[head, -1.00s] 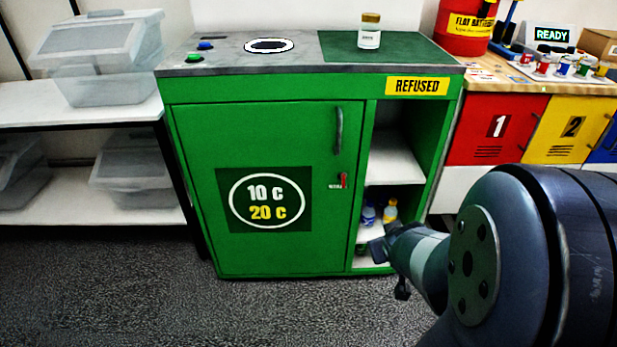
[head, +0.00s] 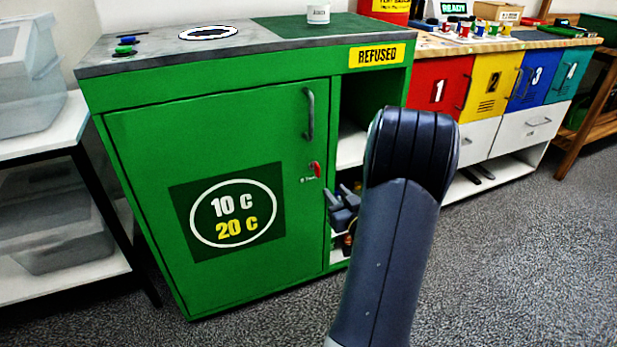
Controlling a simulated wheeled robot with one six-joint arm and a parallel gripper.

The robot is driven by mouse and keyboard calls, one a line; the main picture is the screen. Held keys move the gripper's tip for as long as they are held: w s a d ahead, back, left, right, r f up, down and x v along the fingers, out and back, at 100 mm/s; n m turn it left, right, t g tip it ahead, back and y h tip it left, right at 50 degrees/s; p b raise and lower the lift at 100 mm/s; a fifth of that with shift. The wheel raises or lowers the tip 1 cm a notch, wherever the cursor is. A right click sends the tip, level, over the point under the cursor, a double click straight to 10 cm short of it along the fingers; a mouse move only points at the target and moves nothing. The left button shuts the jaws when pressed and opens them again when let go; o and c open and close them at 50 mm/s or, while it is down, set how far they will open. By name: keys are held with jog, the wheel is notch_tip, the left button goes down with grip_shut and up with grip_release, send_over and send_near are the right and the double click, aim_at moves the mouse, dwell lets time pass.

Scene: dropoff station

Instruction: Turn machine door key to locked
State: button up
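The green machine (head: 130,130) stands ahead with its door (head: 240,130) shut. A small red key (head: 315,169) sits on the right side of the door, below the grey door handle (head: 309,115). The lettering beside the key is too small to read. My gripper (head: 336,203) is just below and to the right of the key, in front of the door's right edge and the open shelves. It appears apart from the key. Its fingers are partly seen past my arm, and they look spread with nothing between them.
Open shelves (head: 352,148) flank the door on the right, partly hidden by my arm. A "REFUSED" label (head: 376,55) is above them. Numbered lockers (head: 440,90) stand at right. A white rack (head: 60,130) with clear bins (head: 28,75) stands at left. Carpet (head: 530,230) is clear at right.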

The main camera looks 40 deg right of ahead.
jog(key=b+x, duration=0.2)
jog(key=x, duration=0.8)
jog(key=shift+w, duration=0.15)
jog(key=shift+c, duration=0.2)
grip_shut()
